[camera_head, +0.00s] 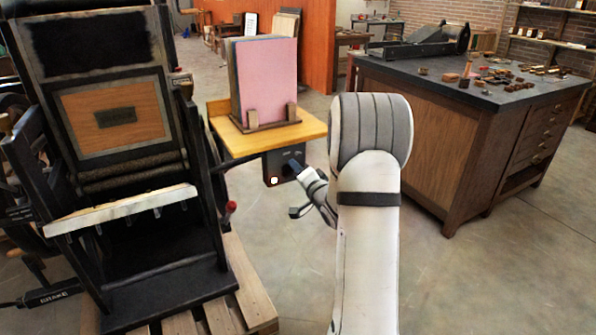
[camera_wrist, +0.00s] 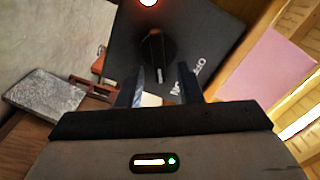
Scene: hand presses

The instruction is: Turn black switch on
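The black switch is a round knob (camera_wrist: 157,42) with a raised grip and a light pointer mark, on a black panel (camera_wrist: 205,45) in the wrist view. White lettering on the panel is only partly legible. In the head view the black switch box (camera_head: 272,168) hangs under a wooden shelf, and my gripper hides part of its front. My gripper (camera_wrist: 161,82) is open, its two dark fingers apart and pointing at the knob, one to each side of it, with nothing held. My gripper (camera_head: 297,166) is close to the box in the head view; contact cannot be told.
A glowing light (camera_wrist: 148,2) sits on the panel, also seen in the head view (camera_head: 274,180). The wooden shelf (camera_head: 236,138) above the box carries a pink paper stack (camera_head: 268,78). A black press (camera_head: 110,130) stands left, a wooden cabinet (camera_head: 425,140) right. Floor between is clear.

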